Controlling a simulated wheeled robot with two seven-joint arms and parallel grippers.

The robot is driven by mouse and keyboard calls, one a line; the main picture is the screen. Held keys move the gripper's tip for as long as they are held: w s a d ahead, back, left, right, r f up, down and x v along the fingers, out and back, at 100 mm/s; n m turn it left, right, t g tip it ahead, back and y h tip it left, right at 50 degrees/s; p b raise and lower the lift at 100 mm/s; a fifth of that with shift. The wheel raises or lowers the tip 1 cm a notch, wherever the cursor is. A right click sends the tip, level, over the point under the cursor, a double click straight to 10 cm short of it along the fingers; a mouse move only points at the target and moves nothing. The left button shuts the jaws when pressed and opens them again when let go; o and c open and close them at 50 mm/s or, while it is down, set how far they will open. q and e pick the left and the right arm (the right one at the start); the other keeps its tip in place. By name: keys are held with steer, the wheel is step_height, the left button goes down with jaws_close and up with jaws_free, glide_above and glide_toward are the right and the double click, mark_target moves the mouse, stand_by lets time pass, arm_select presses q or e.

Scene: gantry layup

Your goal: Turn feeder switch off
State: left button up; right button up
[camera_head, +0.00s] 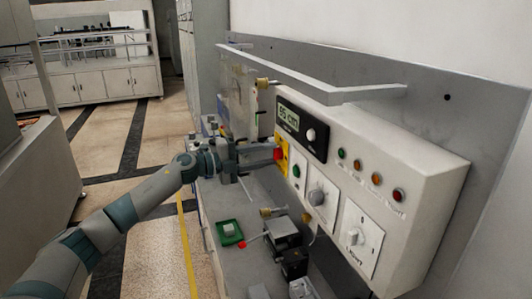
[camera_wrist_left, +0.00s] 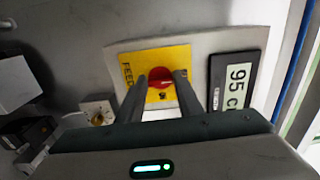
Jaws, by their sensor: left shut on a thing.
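The feeder switch is a red knob (camera_head: 278,154) on a yellow plate (camera_head: 282,143) at the left end of the grey control panel. In the left wrist view the red knob (camera_wrist_left: 161,75) sits on the yellow plate (camera_wrist_left: 128,55), whose lettering is partly hidden. My left gripper (camera_head: 268,153) reaches in from the left and is shut on the knob. In the wrist view its two fingers (camera_wrist_left: 163,88) stand on either side of the knob. The knob's exact turn angle cannot be told. My right gripper is not seen.
A display (camera_head: 301,131) reading 95 cm is beside the switch. The panel (camera_head: 420,185) also carries a green button (camera_head: 296,170), a grey dial (camera_head: 317,197), a light switch (camera_head: 354,236) and several lamps. A grey rail (camera_head: 310,82) juts out above. Small devices (camera_head: 283,232) stand below.

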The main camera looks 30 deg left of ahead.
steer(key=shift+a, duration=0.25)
arm_select(q)
steer(key=o, duration=1.1)
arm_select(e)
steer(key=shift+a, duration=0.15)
arm_select(q)
steer(key=shift+a, duration=0.1)
steer(key=b+v, duration=1)
steer(key=v, duration=0.7)
steer(key=shift+s+a, duration=0.1)
steer(key=shift+s, duration=0.05)
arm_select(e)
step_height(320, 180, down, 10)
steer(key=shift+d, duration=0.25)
